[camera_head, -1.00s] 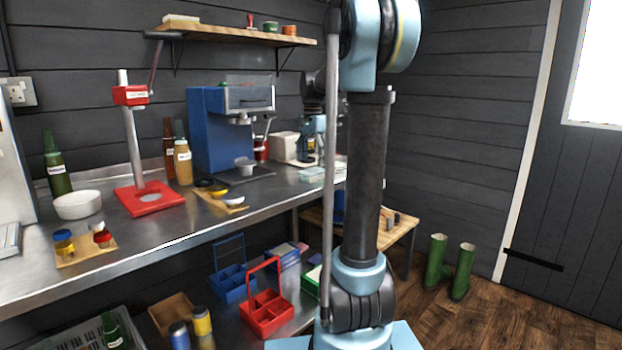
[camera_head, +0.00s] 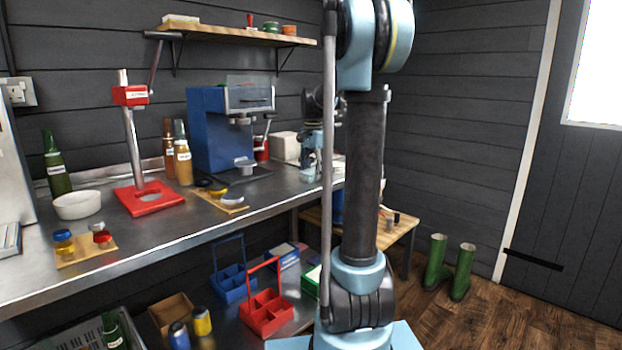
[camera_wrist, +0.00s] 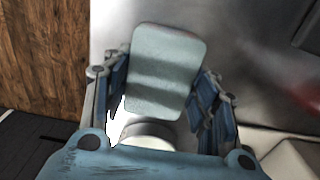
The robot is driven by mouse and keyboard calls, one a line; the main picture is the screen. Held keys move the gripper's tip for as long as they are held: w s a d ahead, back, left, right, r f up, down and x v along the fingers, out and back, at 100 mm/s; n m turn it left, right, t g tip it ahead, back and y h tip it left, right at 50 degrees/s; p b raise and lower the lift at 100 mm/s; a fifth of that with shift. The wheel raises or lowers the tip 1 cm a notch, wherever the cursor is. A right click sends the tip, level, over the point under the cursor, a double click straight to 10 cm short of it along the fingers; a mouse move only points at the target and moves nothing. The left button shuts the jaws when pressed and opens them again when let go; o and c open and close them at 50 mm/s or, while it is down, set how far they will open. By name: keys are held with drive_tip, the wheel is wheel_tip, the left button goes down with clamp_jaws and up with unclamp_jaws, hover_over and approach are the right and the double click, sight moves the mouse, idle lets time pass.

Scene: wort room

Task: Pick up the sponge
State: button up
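The sponge (camera_wrist: 165,70) is a pale grey-green block with rounded corners. In the wrist view it lies over the bare metal counter, with dark shadow bands across it. My gripper (camera_wrist: 160,85) is open, with one blue finger on each side of the sponge. The fingertips appear close to its side edges; I cannot tell whether they touch. In the head view my gripper (camera_head: 313,142) is small, at the counter's right end, partly hidden by my arm. The sponge (camera_head: 308,175) shows there only as a small pale patch below it.
A white round object (camera_wrist: 148,133) sits just below the sponge in the wrist view. The metal counter (camera_head: 150,258) holds a blue machine (camera_head: 208,130) left of my gripper. A wooden table (camera_head: 395,238) stands below the counter's right end.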

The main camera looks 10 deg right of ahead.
sight(313, 170)
drive_tip(key=shift+c, duration=0.2)
wheel_tip(313, 170, up, 10)
idle(0.7)
drive_tip(key=shift+c, duration=0.4)
